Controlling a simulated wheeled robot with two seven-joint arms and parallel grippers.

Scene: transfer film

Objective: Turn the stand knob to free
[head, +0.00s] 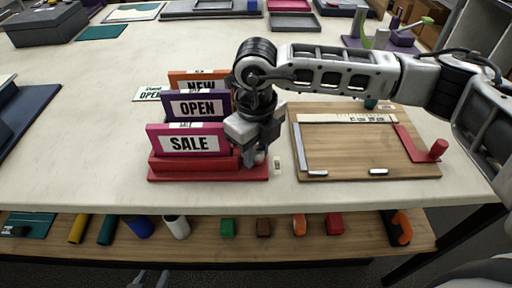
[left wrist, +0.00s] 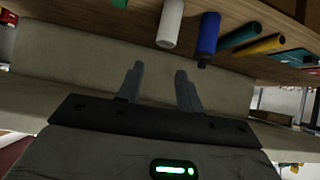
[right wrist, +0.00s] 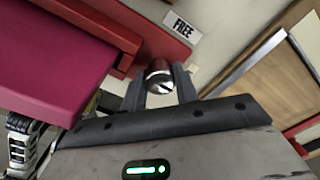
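The red stand (head: 155,174) holds the NEW (head: 198,74), OPEN (head: 170,104) and SALE (head: 160,144) sign cards. Its rounded knob (right wrist: 158,78), with a red-brown top and a silver lower part, shows in the right wrist view. A white FREE label (right wrist: 181,27) lies beyond it. My right gripper (head: 258,158) points down at the stand's right end. Its fingers sit on both sides of the knob, seemingly touching it. Which label the knob points to is unclear. My left gripper (left wrist: 159,75) is open and empty, low in front of the table.
A wooden board (head: 350,150) with a ruler strip and a red handle lies right of the stand. A lower shelf (head: 190,240) holds colored tubes and small blocks.

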